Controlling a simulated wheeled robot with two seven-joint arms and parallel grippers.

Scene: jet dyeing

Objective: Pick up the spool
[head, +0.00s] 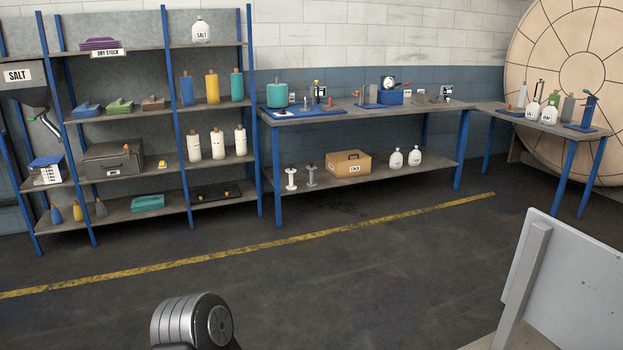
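Two spool-shaped things stand upright on the lower shelf of the long workbench in the head view: a white spool (291,179) and a grey spool (311,175) just right of it. Each has a thin stem between wider ends. A teal cylinder with a small knob (277,95) stands on a blue mat on the bench top; I cannot tell if it is a wound spool. Neither gripper is in view. A rounded metal link of mine shows at the bottom, far from the bench.
A cardboard box (348,164) and two white jugs (396,158) share the lower shelf. A blue-posted rack (180,100) stands left, a side table (545,125) right. Open floor (300,275) with a yellow line lies before them. A pale panel (575,275) blocks the right foreground.

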